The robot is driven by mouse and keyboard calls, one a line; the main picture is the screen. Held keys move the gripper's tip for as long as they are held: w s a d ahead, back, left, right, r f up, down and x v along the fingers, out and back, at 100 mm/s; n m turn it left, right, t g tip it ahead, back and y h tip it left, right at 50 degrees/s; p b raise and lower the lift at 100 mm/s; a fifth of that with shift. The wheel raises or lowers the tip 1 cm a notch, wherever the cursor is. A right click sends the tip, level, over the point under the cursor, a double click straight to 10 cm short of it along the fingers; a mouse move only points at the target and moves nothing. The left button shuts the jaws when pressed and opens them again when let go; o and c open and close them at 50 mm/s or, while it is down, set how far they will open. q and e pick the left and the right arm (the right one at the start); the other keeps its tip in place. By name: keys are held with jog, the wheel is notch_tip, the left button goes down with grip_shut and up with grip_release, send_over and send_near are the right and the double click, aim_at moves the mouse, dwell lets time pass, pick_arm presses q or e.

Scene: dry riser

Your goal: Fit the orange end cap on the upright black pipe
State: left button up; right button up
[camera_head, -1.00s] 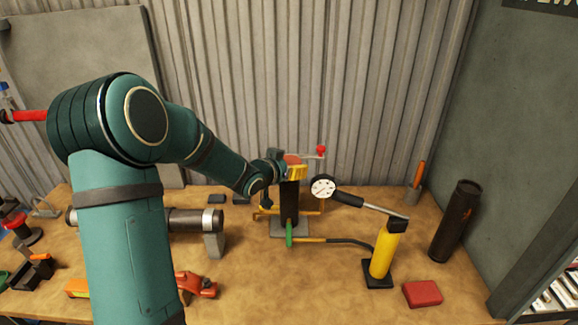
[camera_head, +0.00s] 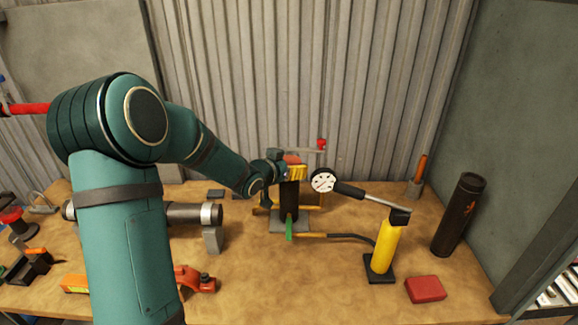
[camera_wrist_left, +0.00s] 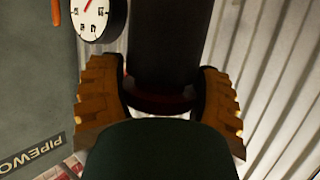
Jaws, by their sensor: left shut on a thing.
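The black pipe (camera_head: 288,203) stands upright in a stand at the back middle of the bench. My left gripper (camera_head: 295,173) is at the pipe's top end, shut on the orange end cap (camera_head: 291,159), whose top shows above the yellow fingers. In the left wrist view the pipe (camera_wrist_left: 170,40) runs between the two fingers, and the cap's dark red-orange rim (camera_wrist_left: 160,102) shows at its end. The cap looks in line with the pipe. Whether it is seated or just above the pipe's end is hidden by the fingers. My right gripper is not in view.
A dial gauge (camera_head: 322,181) is close right of the pipe. A yellow cylinder (camera_head: 384,247) with a hose stands front right, near a red block (camera_head: 426,289). A dark tube (camera_head: 457,216) stands at far right. A clamped horizontal pipe (camera_head: 190,213) is left. The front middle is clear.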

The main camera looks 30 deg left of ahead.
pick_arm(q)
jog(key=shift+f+b, duration=0.45)
jog(key=shift+f, duration=0.05)
jog(key=o, duration=1.3)
jog(key=shift+s, duration=0.1)
jog(key=v, duration=1.2)
